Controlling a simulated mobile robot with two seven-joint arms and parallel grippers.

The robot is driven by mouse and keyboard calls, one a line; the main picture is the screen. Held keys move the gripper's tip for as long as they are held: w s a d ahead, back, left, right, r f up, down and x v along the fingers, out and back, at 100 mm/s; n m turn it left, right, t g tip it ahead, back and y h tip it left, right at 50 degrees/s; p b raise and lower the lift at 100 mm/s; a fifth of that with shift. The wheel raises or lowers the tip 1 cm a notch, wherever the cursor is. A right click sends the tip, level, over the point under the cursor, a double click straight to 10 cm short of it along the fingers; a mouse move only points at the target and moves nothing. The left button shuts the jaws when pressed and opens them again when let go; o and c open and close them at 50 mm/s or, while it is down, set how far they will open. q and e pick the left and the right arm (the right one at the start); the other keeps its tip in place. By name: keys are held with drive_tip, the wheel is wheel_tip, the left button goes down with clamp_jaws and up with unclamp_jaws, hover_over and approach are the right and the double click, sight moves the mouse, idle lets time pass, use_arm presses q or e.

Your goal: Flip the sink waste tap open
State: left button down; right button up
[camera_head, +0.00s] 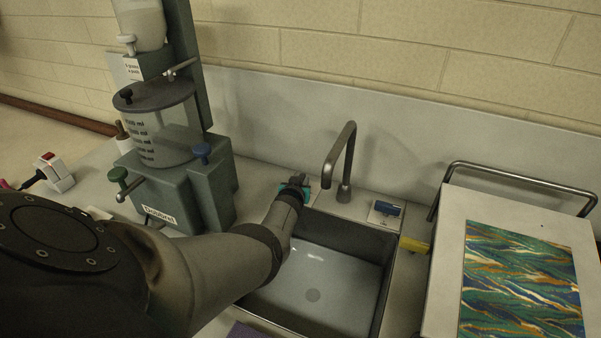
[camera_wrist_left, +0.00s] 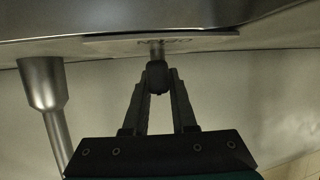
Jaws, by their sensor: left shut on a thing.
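My left gripper (camera_head: 298,180) reaches over the left back corner of the sink (camera_head: 375,290), left of the faucet. In the left wrist view its two fingers (camera_wrist_left: 158,84) are closed around a dark knob (camera_wrist_left: 157,72) on a short metal stem. In the head view the gripper hides the knob. I cannot tell whether the tap is open or closed. My right gripper is in neither view.
The faucet (camera_head: 346,160) stands close right of the gripper. A plate with a blue part (camera_head: 388,208) lies farther right. A grey-green dispenser (camera_head: 205,190) stands left, near my arm. A tray with a marbled sheet (camera_head: 520,290) and a metal handle (camera_head: 520,173) is at right.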

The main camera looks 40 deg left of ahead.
use_arm(q)
drive_tip(key=shift+w+r+m+t+h, duration=0.2)
drive_tip(key=shift+r+m+t+h, duration=0.15)
drive_tip(key=shift+m+h, duration=0.2)
drive_tip(key=shift+d+m+t+h, duration=0.1)
drive_tip(key=shift+m+t+h, duration=0.15)
drive_tip(key=shift+m+h, duration=0.3)
drive_tip(key=shift+h, duration=0.3)
drive_tip(key=c, duration=1)
unclamp_jaws()
drive_tip(key=shift+f+m, duration=0.1)
drive_tip(key=shift+m, duration=0.2)
drive_tip(key=shift+o, duration=1.4)
drive_tip(key=shift+s+f, duration=0.1)
drive_tip(key=shift+f, duration=0.05)
